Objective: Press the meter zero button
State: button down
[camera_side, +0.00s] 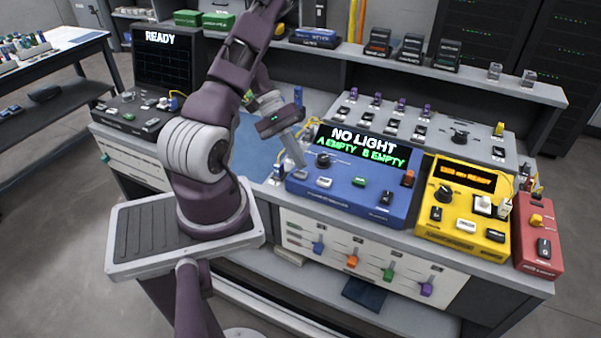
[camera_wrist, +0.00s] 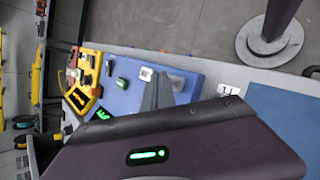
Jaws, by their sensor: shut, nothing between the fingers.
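The blue instrument (camera_side: 340,203) stands on the bench. Its screen (camera_side: 362,146) reads NO LIGHT, A EMPTY, B EMPTY. Its front row has a white button (camera_side: 323,182), a green button (camera_side: 359,182) and a black switch (camera_side: 386,198). Another pale button (camera_side: 299,174) sits at its left end. My gripper (camera_side: 302,165) is shut and empty, low over this left end; contact cannot be told. In the wrist view my fingers (camera_wrist: 164,93) overlap the blue panel beside the white button (camera_wrist: 145,73) and partly cover the pale one. Small labels are unreadable, so the zero button cannot be identified by text.
A yellow instrument (camera_side: 466,214) with an orange display and a red box (camera_side: 538,238) stand right of the blue one. A grey panel (camera_side: 455,134) with several knobs lies behind. A blue mat (camera_side: 250,150) lies left. A monitor (camera_side: 162,64) reads READY.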

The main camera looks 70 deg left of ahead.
jog(key=shift+f, duration=0.1)
jog(key=shift+f, duration=0.3)
jog(key=shift+f, duration=0.45)
dwell(0.5)
dwell(0.3)
jog(key=shift+r, duration=0.85)
jog(key=shift+r, duration=2.55)
